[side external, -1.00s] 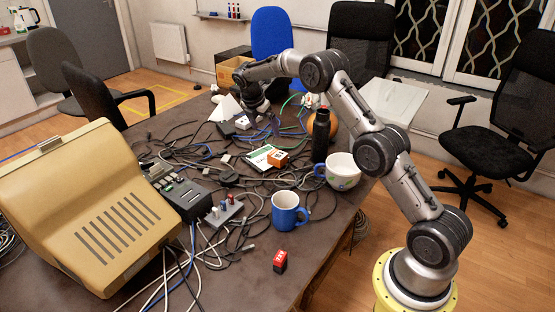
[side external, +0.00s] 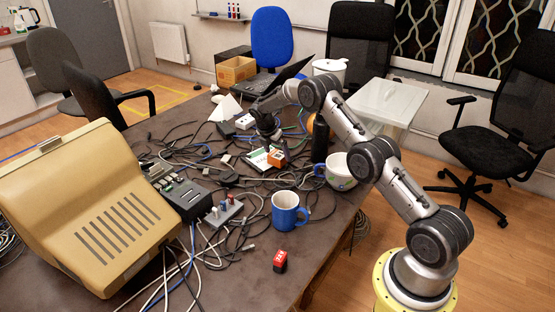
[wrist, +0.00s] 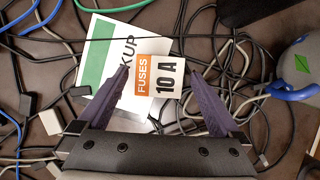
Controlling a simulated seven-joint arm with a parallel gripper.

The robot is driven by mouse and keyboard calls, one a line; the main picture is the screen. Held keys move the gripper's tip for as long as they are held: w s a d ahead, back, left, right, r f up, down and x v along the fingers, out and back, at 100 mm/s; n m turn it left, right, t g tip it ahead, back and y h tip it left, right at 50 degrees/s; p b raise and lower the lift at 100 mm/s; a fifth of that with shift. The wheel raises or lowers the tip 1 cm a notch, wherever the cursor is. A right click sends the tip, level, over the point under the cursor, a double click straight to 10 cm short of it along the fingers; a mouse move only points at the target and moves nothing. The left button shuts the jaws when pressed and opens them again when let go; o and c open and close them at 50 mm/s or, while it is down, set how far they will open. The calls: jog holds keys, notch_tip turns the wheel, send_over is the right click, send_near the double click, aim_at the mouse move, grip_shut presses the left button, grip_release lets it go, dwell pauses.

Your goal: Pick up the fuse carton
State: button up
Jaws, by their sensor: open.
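The fuse carton (side external: 277,159) is a small orange and white box lying on a green and white sheet (side external: 257,158) on the cluttered table. In the wrist view the carton (wrist: 160,79) shows its orange strip reading "FUSES" and a white face reading "10 A". My gripper (side external: 275,147) is just above the carton, pointing down. In the wrist view my gripper (wrist: 156,72) is open, with one dark finger to each side of the carton and nothing held. The sheet also shows there, reading "KUP" beside the left finger. I cannot tell the exact height left between fingertips and carton.
A dark bottle (side external: 319,142) and a white bowl-like cup (side external: 340,171) stand right of the carton. Cables cover much of the table. A beige monitor (side external: 95,215) fills the left.

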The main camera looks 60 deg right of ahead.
jog(key=shift+x, duration=1)
